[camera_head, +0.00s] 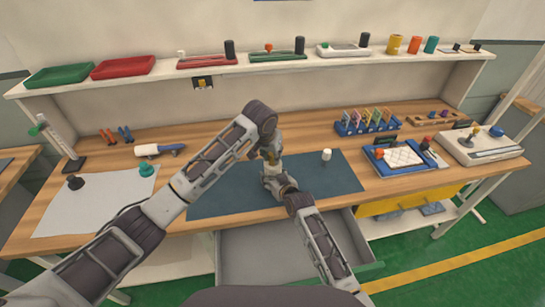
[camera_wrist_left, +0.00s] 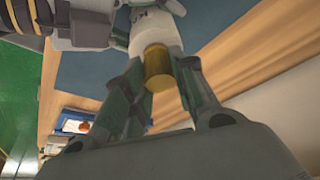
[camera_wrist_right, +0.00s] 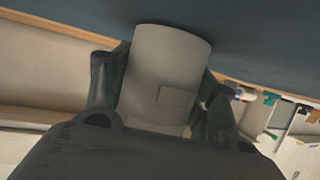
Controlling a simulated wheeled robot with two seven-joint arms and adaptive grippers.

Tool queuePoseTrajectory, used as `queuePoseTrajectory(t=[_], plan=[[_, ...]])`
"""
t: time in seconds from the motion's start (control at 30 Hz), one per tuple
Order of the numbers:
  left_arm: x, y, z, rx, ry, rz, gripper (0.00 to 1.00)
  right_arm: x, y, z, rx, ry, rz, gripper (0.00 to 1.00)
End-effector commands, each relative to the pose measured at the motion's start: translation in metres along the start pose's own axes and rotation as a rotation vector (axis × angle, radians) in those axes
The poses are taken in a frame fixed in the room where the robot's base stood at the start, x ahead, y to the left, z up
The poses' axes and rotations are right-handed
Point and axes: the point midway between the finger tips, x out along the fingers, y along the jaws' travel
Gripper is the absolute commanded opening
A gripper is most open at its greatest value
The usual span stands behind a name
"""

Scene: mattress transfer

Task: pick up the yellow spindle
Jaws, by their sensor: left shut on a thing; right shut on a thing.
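The yellow spindle (camera_wrist_left: 157,70) is a short gold cylinder between the fingers of my left gripper (camera_wrist_left: 160,92), at one end of a pale body (camera_wrist_left: 155,32). In the head view the left gripper (camera_head: 272,153) points down over the blue mat, with a bit of yellow showing at its tips. My right gripper (camera_head: 274,180) is just below it, shut on a pale grey cylinder (camera_wrist_right: 168,75) with a small raised rectangle on its side. The two grippers nearly meet, and they hide most of both parts in the head view.
A dark blue mat (camera_head: 225,190) covers the middle of the wooden table. A small white cylinder (camera_head: 327,155) stands on it to the right. A blue tray (camera_head: 385,166) and a rack of coloured tools (camera_head: 366,125) stand further right. An open drawer (camera_head: 285,255) juts out in front.

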Motion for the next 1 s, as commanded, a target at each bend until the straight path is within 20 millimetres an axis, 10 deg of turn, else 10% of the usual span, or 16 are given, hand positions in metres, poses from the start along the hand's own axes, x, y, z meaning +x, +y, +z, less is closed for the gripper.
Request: queuePoseTrajectory(t=[1.0], plan=[[-0.089, 0.000, -0.037, 0.001, 0.000, 0.001, 0.00, 0.000, 0.000, 0.001, -0.001, -0.001, 0.000, 0.24]])
